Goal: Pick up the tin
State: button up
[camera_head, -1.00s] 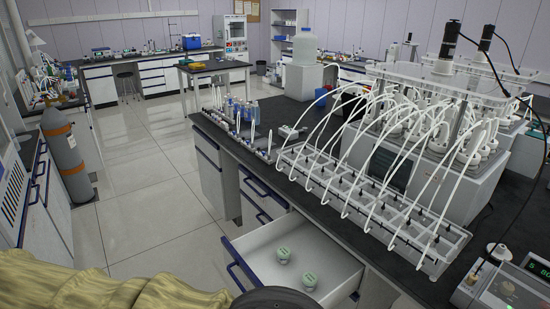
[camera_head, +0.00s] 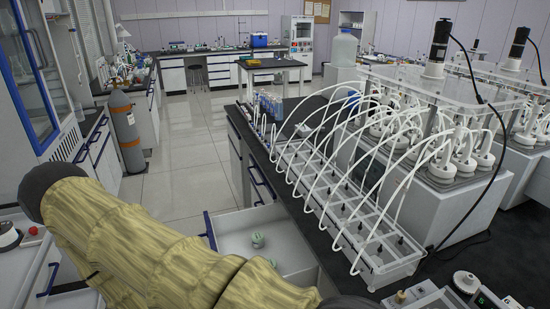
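Two small tins with pale green tops are in an open white drawer below the black bench. One tin (camera_head: 258,240) stands towards the back of the drawer. The other tin (camera_head: 271,263) is nearer, and my arm partly covers it. The open drawer (camera_head: 232,225) has a blue handle on its left side. My yellowish arm with dark joints crosses the lower left and lower middle of the view. My gripper is not in view, so its hold and its distance from the tins cannot be told.
The black bench (camera_head: 330,262) carries a long clear rack (camera_head: 385,270) with several curved white tubes, beside the reactors (camera_head: 440,160). A grey gas cylinder (camera_head: 126,135) stands at the left wall. The tiled floor aisle (camera_head: 190,160) between the benches is clear.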

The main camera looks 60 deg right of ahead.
aim_at(257, 238)
jog(key=z, duration=1.45)
